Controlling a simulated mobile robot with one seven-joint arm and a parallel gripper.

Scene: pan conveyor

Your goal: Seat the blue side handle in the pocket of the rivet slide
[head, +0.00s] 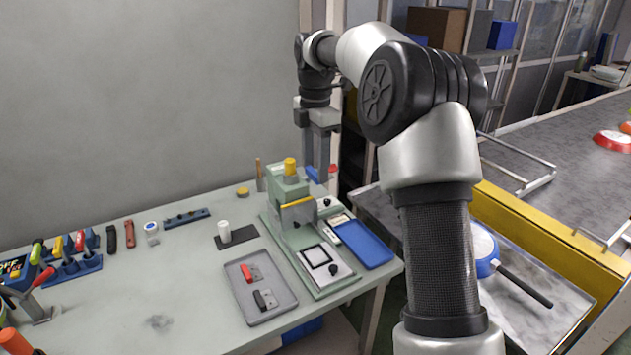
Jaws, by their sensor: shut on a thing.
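My gripper (319,178) is shut on the blue side handle (313,174) and holds it in the air behind and to the right of the press head. Only part of the handle shows between and beside the fingers. The rivet slide (335,275) lies at the front of the green press base, well below and in front of my gripper. Its pale square pocket (316,256) has a dark frame and looks empty.
The green rivet press (288,188) with a yellow guard stands between gripper and slide. A grey tray (285,309) holds a red handle (247,273) and a black handle (264,299). A blue tray (369,246) lies right. A white cylinder (224,231) stands left.

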